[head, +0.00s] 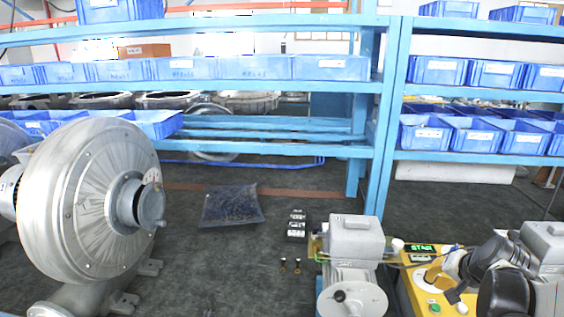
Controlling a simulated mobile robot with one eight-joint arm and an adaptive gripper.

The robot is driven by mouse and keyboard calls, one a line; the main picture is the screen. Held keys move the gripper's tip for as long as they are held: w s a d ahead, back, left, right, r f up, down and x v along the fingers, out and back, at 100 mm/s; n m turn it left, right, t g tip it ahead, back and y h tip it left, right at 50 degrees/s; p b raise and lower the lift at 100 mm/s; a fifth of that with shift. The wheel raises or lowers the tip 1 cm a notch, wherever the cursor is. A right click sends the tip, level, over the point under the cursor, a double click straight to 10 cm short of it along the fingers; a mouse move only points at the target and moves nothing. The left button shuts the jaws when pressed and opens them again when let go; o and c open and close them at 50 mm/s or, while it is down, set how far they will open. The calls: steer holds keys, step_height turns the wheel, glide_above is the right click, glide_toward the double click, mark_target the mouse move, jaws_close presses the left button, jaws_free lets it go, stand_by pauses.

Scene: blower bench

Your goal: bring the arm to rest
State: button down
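My arm shows at the lower right as dark and light grey rounded links. What looks like my gripper (457,282) is at its left end, in front of a yellow control box (420,300). It is small and partly merged with the links, so I cannot tell whether its fingers are open or shut. No object is clearly seen in it. The box has a lit green display reading "STAR" and a green button, and the arm hides its right part.
A large metal blower (100,205) stands at left. A small grey motor unit (355,240) stands left of the box. Blue shelves (375,130) with bins stand behind.

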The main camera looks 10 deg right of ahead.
steer(key=s+a+r+n, duration=0.2)
steer(key=a+r+n, duration=0.1)
steer(key=a, duration=0.6)
steer(key=s+a+r+n, duration=0.2)
steer(key=s+a+r, duration=0.15)
steer(key=a, duration=0.55)
steer(key=s+a+r+n, duration=0.1)
steer(key=s+a+n, duration=0.3)
steer(key=s+a, duration=0.3)
steer(key=shift+s+a+r+n+y, duration=0.35)
steer(key=shift+a+r+n+y, duration=0.05)
steer(key=shift+a, duration=0.75)
steer(key=shift+d, duration=0.1)
stand_by(1.1)
